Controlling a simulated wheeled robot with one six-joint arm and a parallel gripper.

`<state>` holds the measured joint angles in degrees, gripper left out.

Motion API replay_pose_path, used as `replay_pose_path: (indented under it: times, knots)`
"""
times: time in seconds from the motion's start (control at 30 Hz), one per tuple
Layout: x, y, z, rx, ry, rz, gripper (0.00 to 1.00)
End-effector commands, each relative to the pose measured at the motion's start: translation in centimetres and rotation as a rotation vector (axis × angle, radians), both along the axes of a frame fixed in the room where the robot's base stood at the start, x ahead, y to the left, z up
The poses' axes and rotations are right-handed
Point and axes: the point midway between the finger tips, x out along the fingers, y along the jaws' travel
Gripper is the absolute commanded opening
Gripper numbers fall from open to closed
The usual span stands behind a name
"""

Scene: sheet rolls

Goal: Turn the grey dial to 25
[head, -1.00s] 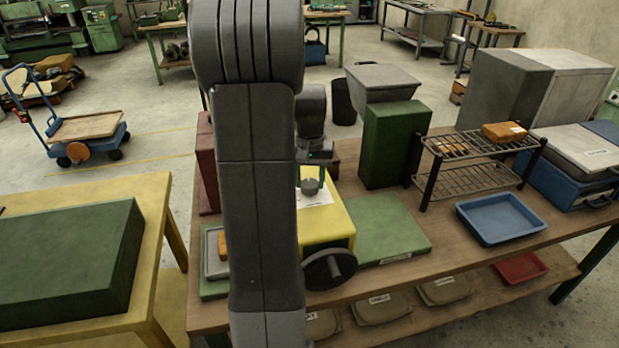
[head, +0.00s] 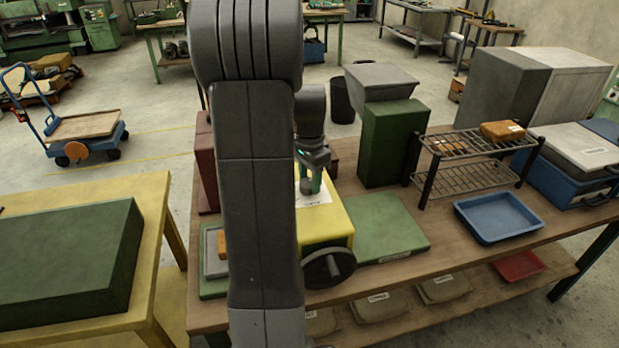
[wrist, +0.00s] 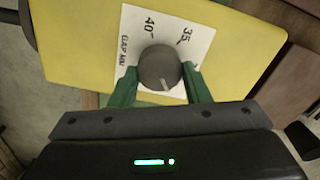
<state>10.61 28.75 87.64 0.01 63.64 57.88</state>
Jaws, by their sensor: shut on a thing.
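The grey dial (wrist: 159,66) is a round knob on a white card (wrist: 131,42) on the yellow box (wrist: 235,45). In the wrist view the card shows 40, 35 and small lettering; its near part is hidden. A short white line on the dial points toward the bottom of the picture, toward my gripper body; the number there is hidden. My gripper (wrist: 160,71) has its two green fingers on opposite sides of the dial, shut on it. In the head view my gripper (head: 312,178) is over the yellow box (head: 330,224), partly covering the dial (head: 307,187).
A black handwheel (head: 328,268) is on the box's front. A green block (head: 391,145) and green plate (head: 385,225) are to the right. A wire rack (head: 470,160) and blue tray (head: 499,218) stand farther right. A dark red block (head: 206,165) is at left.

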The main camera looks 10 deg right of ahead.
Motion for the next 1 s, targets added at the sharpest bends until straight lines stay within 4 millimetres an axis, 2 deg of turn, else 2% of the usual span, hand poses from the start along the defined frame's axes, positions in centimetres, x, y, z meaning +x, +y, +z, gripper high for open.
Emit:
replay_pose_path:
  times: [0.3,0.87,0.9,1.0]
  knots:
    - [0.0,-0.05,0.09,-0.001,-0.003,-0.131,0.2]
    - [0.01,-0.04,0.09,-0.001,-0.003,-0.161,0.2]
    - [0.01,-0.04,0.09,-0.001,-0.003,-0.161,0.47]
    - [-0.01,-0.04,0.08,0.0,-0.002,-0.161,0.65]
